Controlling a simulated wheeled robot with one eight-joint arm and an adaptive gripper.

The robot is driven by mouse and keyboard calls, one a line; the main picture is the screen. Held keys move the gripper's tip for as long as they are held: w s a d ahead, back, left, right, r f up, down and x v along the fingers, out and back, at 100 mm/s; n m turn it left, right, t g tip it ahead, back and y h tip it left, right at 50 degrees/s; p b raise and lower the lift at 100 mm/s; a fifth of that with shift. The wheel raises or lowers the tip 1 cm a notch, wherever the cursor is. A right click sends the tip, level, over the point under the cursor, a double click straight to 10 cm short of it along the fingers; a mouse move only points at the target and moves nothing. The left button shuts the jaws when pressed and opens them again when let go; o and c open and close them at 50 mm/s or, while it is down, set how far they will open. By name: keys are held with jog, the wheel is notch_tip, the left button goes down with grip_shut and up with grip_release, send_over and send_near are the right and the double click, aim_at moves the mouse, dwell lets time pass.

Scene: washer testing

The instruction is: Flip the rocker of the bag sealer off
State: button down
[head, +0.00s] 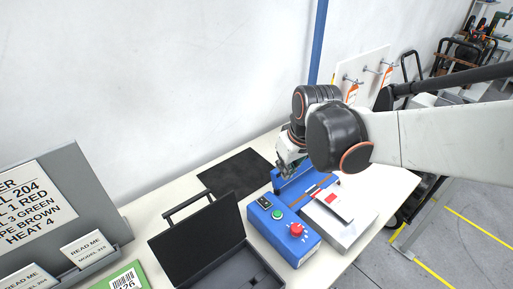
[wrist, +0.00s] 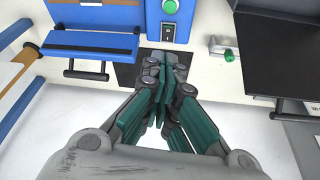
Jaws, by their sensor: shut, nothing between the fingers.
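The blue control box (head: 290,238) of the bag sealer stands on the table, with a green button, a red mushroom button and a small black rocker (head: 264,202) at its end. The rocker also shows in the wrist view (wrist: 167,32), below the green button; which side is pressed is too small to tell. The blue sealing bar (head: 318,180) lies behind the box, and its black handle shows in the wrist view (wrist: 86,72). My gripper (head: 289,168) is above the table near the sealing bar. In the wrist view its fingers (wrist: 164,72) are together and empty, appearing just below the rocker without visible contact.
An open black case (head: 205,240) stands left of the control box. A black mat (head: 236,174) lies behind them. A white and grey device (head: 345,218) is on the right. A grey sign panel with cards (head: 60,215) stands at far left. A green knob (wrist: 229,55) sits near the case.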

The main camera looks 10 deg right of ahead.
jog(key=w+a+f+n+g+p, duration=0.1)
jog(key=w+a+f+n, duration=0.1)
jog(key=w+f, duration=0.3)
jog(key=shift+w+a+f, duration=0.15)
jog(key=shift+w+a, duration=0.15)
jog(key=shift+a, duration=0.5)
jog(key=b, duration=0.4)
send_over(263, 200)
jog(key=f, duration=1.2)
jog(key=shift+s+d+f, duration=0.1)
jog(key=shift+s+f, duration=0.1)
jog(key=shift+f, duration=0.05)
jog(key=shift+s+d+f, duration=0.1)
jog(key=shift+f, duration=0.5)
